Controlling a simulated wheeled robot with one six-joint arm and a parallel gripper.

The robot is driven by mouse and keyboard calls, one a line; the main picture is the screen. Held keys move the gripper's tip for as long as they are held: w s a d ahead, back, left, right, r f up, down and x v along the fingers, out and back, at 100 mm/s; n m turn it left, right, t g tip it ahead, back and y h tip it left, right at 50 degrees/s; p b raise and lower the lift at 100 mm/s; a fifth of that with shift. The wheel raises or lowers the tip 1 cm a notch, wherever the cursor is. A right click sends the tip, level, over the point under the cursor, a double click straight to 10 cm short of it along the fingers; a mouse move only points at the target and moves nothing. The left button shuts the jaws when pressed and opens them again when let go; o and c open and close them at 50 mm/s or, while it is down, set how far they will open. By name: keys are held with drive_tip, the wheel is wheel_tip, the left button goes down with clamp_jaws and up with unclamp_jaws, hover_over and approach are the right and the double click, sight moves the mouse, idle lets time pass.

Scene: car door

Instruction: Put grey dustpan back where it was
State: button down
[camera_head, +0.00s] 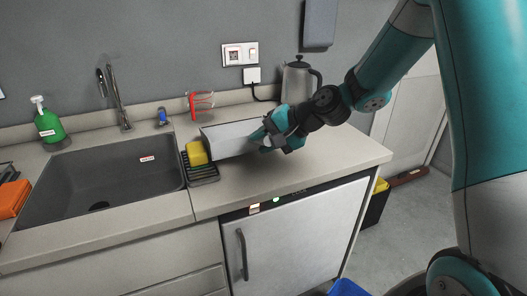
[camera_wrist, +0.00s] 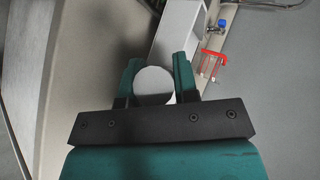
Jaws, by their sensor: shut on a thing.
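The grey dustpan (camera_head: 230,137) shows as a long pale box-like shape above the counter, just right of the yellow sponge. My gripper (camera_head: 268,136) is shut on its right end. In the wrist view, a pale round handle end (camera_wrist: 153,84) sits between the two teal fingers of my gripper (camera_wrist: 156,72), and the pale pan (camera_wrist: 181,25) extends beyond it. I cannot tell whether the dustpan touches the counter. Part of the handle is hidden by the fingers.
A yellow sponge (camera_head: 197,153) stands on a black rack (camera_head: 203,174) beside the sink (camera_head: 95,183). The counter's front right (camera_head: 320,160) is clear.

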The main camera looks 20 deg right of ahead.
drive_tip(key=shift+f, duration=1.55)
drive_tip(key=shift+f, duration=0.2)
drive_tip(key=c, duration=0.9)
unclamp_jaws()
drive_tip(key=shift+r, duration=0.1)
